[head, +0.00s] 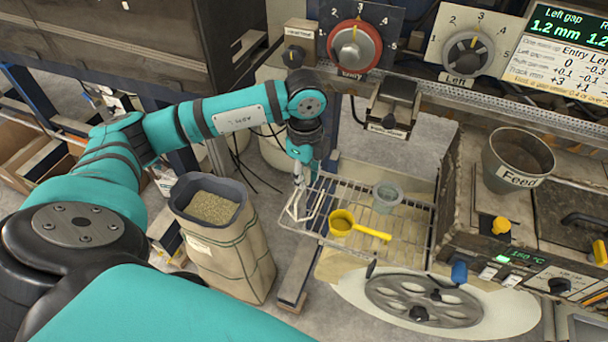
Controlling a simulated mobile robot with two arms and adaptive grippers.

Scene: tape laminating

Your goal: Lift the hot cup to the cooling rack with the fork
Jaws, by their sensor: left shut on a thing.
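My left gripper (301,172) points down at the left end of the wire rack (330,189). It is shut on a pale metal fork (295,207), whose bent prongs hang just below it at the rack's left edge. A small grey-green cup (387,197) stands upright at the rack's right half, apart from the fork and to its right. Its base is hard to make out. My right gripper is not in view.
A yellow scoop (342,222) lies on the rack's front part, between fork and cup. A sack of granules (210,208) stands left of the rack. A machine with a Feed bucket (517,160) borders it on the right. A handwheel (422,298) is in front.

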